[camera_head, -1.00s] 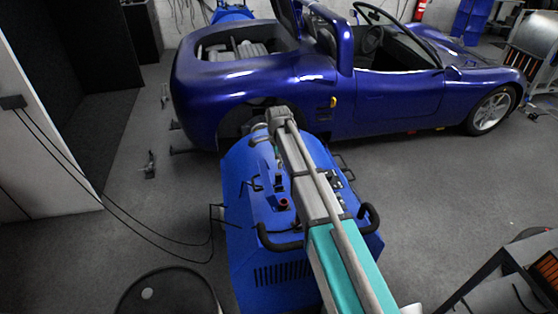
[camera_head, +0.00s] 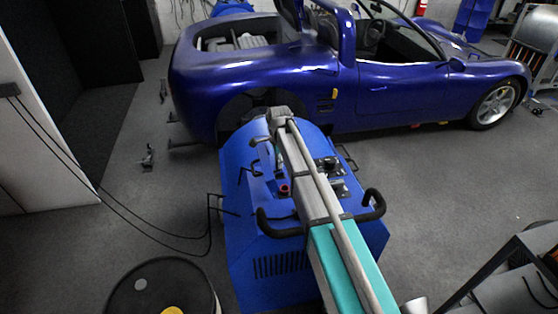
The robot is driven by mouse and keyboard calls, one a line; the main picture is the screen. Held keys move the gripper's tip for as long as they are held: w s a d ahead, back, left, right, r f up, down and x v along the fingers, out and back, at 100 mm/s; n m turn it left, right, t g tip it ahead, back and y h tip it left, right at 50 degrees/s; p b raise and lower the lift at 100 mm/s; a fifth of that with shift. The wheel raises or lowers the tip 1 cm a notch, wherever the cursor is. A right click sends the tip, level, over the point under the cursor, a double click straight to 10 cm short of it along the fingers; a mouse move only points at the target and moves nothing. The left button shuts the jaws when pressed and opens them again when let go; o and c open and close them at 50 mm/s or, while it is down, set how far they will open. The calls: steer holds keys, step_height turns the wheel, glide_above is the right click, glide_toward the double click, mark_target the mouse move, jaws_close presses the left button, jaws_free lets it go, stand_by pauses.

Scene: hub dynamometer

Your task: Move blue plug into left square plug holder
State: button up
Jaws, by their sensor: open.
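The blue dynamometer unit (camera_head: 270,253) stands in the middle, below the car. My arm reaches up across its top. My gripper (camera_head: 261,141) is at the far end of the arm, small and partly hidden, over the unit's far left part. Its jaws are open, and I see nothing held in them. A small red round part (camera_head: 284,189) sits on the unit's top, left of my arm. Dark fittings (camera_head: 328,165) show right of my arm. I cannot make out the blue plug or tell which fitting is the left square holder.
The blue car (camera_head: 400,95) stands close behind the unit. Black handles (camera_head: 280,226) curve over the unit's near edge. A dark barrel (camera_head: 135,280) stands at bottom left, and a cart (camera_head: 515,280) at bottom right. Cables (camera_head: 140,218) hang at left.

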steer(key=shift+f+b, duration=0.45)
steer(key=shift+f, duration=0.2)
jaws_close()
steer(key=shift+r, duration=0.15)
steer(key=shift+r+p, duration=1.8)
steer(key=shift+p, duration=0.15)
steer(key=shift+r, duration=0.15)
